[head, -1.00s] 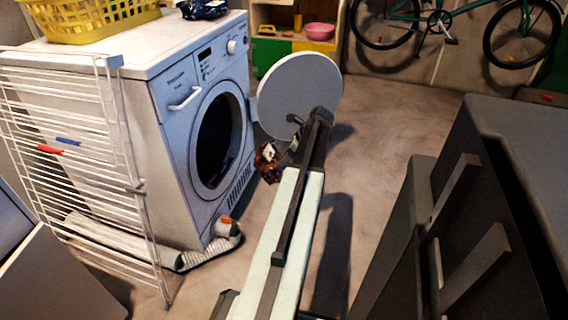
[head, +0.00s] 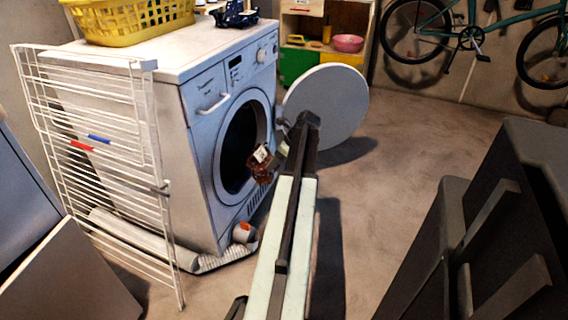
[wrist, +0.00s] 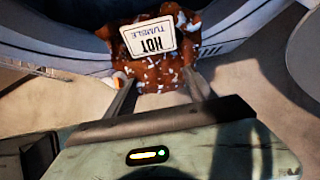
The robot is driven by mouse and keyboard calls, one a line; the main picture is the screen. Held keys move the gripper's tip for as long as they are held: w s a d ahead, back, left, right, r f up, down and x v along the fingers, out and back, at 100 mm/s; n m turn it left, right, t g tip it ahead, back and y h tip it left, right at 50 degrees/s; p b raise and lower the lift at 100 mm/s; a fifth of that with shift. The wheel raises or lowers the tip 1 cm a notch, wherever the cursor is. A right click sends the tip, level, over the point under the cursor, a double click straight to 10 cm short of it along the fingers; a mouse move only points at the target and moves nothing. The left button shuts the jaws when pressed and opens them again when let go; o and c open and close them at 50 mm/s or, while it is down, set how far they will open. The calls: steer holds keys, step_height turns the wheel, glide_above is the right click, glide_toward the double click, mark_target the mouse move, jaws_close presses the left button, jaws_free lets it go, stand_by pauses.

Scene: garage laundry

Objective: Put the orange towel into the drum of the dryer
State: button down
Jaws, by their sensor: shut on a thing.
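The orange towel (head: 262,172) is a bunched rust-orange cloth with pale flecks and a white tag reading "HOT TUMBLE". My gripper (head: 280,155) is shut on it; the wrist view shows the towel (wrist: 155,62) between the fingers (wrist: 157,85). The white dryer (head: 205,160) stands at left with its round door (head: 326,106) swung open to the right. Its dark drum opening (head: 240,145) is empty as far as I can see. In the head view the towel overlaps the opening's right edge; in the wrist view it is before the dryer's rim (wrist: 225,25).
A white drying rack (head: 165,188) stands against the dryer's left side. A yellow basket (head: 130,22) and a dark blue item (head: 235,14) sit on top. A cup-like thing with an orange end (head: 244,232) lies by its foot. Dark furniture (head: 480,240) is at right; floor between is clear.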

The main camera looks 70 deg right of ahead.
steer(key=w+f+b, duration=0.2)
steer(key=w, duration=0.9)
steer(key=w+f+b, duration=0.2)
steer(key=w, duration=1)
steer(key=shift+w+d+f, duration=0.15)
steer(key=shift+w+f, duration=0.15)
steer(key=shift+c, duration=1.3)
jaws_free()
